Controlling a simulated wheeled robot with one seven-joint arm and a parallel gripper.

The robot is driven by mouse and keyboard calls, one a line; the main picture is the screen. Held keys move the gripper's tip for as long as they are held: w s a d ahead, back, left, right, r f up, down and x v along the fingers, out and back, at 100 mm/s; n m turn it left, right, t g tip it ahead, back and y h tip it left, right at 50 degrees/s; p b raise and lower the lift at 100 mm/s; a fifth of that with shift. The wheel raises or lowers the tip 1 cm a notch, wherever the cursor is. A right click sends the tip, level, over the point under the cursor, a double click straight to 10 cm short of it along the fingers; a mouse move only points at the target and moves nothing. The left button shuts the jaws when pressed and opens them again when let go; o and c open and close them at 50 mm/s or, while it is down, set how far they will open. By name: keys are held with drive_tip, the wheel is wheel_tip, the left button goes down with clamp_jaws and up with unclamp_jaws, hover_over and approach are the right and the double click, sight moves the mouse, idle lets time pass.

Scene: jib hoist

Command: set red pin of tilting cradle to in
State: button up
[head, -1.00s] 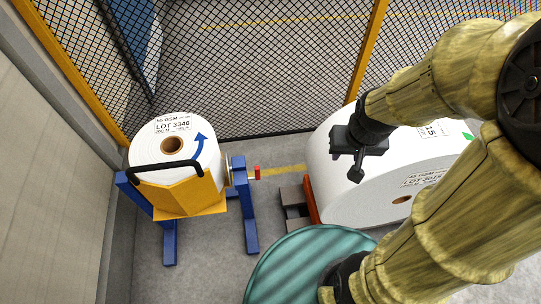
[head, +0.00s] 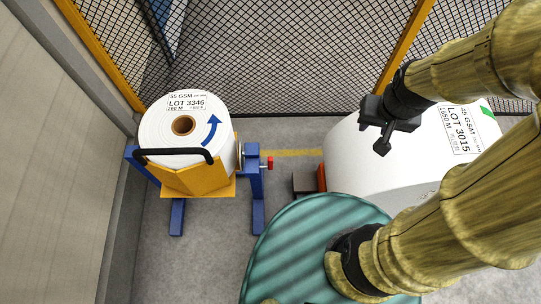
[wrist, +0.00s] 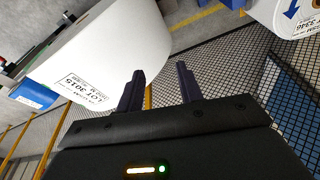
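The tilting cradle is a yellow tray (head: 203,178) on a blue stand (head: 256,185), at the left of the head view. It carries a white paper roll (head: 160,128) marked LOT 3346, and a black bar handle (head: 172,152) crosses its front. The red pin (head: 269,162) is small and sticks out on the right side of the stand.
A large white roll (head: 345,160) marked LOT 3015 lies at the right, close to my gripper. A mesh fence (head: 290,60) with yellow posts closes the back, and a grey wall (head: 55,160) the left. Bare floor (head: 215,250) lies before the cradle.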

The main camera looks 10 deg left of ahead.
drive_tip(key=shift+o, duration=0.6)
drive_tip(key=n+g+b, duration=0.3)
drive_tip(key=b, duration=1.4)
hover_over(270, 159)
wheel_tip(270, 159, down, 28)
drive_tip(key=shift+w, duration=0.1)
drive_tip(key=shift+f, duration=0.1)
wheel_tip(270, 159, down, 17)
drive_tip(key=shift+f+p, duration=0.2)
drive_tip(key=shift+p, duration=0.1)
clamp_jaws()
